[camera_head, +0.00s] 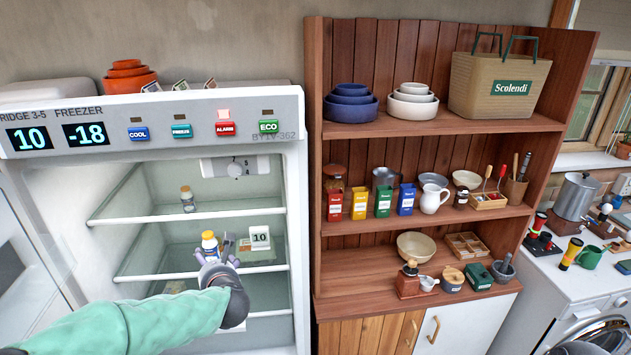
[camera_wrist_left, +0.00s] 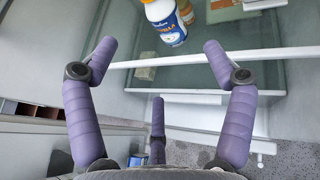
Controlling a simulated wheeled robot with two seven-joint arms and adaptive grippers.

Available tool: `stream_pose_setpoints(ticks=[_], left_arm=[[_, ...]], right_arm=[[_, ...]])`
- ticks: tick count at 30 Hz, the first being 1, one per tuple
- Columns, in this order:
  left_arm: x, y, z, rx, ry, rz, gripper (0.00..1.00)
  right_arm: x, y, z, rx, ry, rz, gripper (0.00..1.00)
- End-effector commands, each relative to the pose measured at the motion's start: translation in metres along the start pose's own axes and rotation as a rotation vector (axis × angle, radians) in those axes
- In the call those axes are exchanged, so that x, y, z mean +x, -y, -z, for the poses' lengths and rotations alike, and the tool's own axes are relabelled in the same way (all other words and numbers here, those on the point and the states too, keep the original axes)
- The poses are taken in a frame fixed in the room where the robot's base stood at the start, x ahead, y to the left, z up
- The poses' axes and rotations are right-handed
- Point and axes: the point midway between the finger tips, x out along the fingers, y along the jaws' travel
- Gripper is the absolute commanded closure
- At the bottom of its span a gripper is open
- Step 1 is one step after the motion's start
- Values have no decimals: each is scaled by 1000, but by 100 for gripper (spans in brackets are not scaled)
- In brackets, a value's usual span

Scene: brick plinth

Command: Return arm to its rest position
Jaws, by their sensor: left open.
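My left gripper (camera_head: 217,259) reaches into the open fridge (camera_head: 297,230), in front of the middle shelf. In the left wrist view its purple fingers (camera_wrist_left: 158,62) are spread wide with nothing between them. A white bottle with a yellow cap (camera_head: 209,241) stands on the shelf just beyond the fingers; in the left wrist view the bottle (camera_wrist_left: 167,24) shows a blue label and is apart from them. My left arm comes in from the lower left in a green sleeve. My right gripper is not in view.
A small bottle (camera_head: 187,199) stands on the upper fridge shelf. A card marked 10 (camera_head: 260,238) stands right of my gripper. The fridge side walls and shelf edges (camera_head: 190,276) surround the hand. A wooden shelf unit (camera_head: 430,130) with crockery and tins stands to the right.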

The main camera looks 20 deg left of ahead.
Motion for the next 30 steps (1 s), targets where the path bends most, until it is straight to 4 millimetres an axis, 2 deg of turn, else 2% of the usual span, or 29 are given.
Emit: stream_pose_setpoints(ticks=[4,8,14,20,26,30], left_arm=[[5,7,13,87,-18,19,17],[16,27,50,342,-60,84,17],[28,62,140,895,-126,274,17],[20,85,240,1418,-143,537,17],[-8,94,342,1884,-80,876,17],[-42,91,410,2157,35,1158,17]], right_arm=[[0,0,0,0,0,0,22],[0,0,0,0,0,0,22],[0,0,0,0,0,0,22],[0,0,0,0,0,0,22],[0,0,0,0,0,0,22],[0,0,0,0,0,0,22]])
